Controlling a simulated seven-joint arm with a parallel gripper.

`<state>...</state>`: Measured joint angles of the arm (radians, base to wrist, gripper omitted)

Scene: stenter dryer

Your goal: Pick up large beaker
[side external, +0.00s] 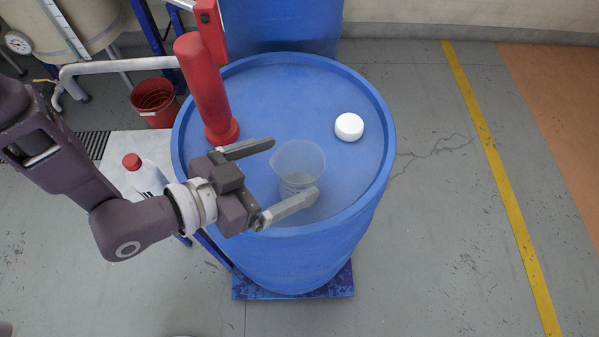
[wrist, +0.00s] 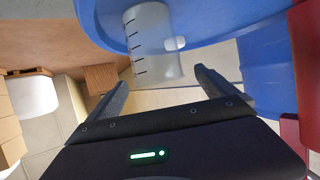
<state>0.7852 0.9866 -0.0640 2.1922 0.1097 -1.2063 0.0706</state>
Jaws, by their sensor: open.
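The large beaker (side external: 297,166) is clear, with graduation marks, and stands upright on the blue drum top (side external: 262,92) near its front edge. My gripper (side external: 294,172) is open, and its two fingers reach toward the beaker from the left in the side external view. In the wrist view the beaker (wrist: 152,45) shows ahead of the two spread fingertips (wrist: 160,78), between them. Nothing is held. I cannot tell whether a finger touches the beaker.
A white round cap (side external: 349,127) lies on the drum top to the right. A red cylinder (side external: 207,90) stands at its left. A white bottle with a red cap (side external: 147,176) is left of the drum, near my arm. A red bucket (side external: 155,102) sits behind it.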

